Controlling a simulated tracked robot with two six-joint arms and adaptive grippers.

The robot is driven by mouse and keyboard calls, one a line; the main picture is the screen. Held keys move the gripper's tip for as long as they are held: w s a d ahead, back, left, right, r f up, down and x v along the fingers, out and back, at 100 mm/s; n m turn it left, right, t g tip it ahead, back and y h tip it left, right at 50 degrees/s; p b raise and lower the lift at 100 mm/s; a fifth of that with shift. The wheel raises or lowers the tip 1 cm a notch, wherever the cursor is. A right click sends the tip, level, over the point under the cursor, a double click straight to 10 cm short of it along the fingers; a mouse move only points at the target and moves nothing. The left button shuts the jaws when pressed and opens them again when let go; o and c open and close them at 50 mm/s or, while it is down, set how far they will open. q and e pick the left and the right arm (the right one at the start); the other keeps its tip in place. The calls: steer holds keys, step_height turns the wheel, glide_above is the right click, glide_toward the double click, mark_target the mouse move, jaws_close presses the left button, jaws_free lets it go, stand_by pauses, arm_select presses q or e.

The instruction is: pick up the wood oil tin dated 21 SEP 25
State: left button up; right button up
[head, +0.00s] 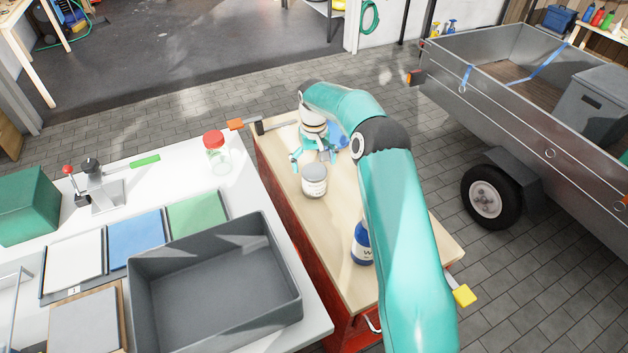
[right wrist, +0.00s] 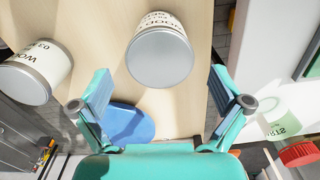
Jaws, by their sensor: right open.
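A pale tin with a grey lid (head: 314,180) stands upright on the wooden bench top. A tin in the middle of the right wrist view (right wrist: 160,55), seen lid-on, has "WOOD" partly readable; its date is not legible. A second similar tin (right wrist: 36,72) is at the left of that view, with "WOO" and what looks like "03" on its label; I cannot make it out in the head view. My right gripper (head: 312,159) is open and empty, just behind the tin in the head view. Its spread fingers (right wrist: 162,104) have nothing between them. My left gripper is out of view.
A blue bottle (head: 362,246) stands nearer on the bench, partly behind my right arm. A blue round thing (right wrist: 130,124) lies below the gripper. A red-lidded jar (head: 217,156) and an empty grey crate (head: 216,280) are on the white table to the left.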

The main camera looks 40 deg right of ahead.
mark_target(314, 182)
step_height(314, 182, down, 2)
steer(key=shift+f, duration=0.1)
steer(key=f+p, duration=0.1)
steer(key=f, duration=0.3)
steer(key=shift+s+p, duration=0.2)
steer(key=shift+p, duration=0.2)
steer(key=shift+f, duration=0.55)
steer(key=shift+a, duration=0.1)
steer(key=c, duration=1.4)
steer(key=shift+r, duration=0.15)
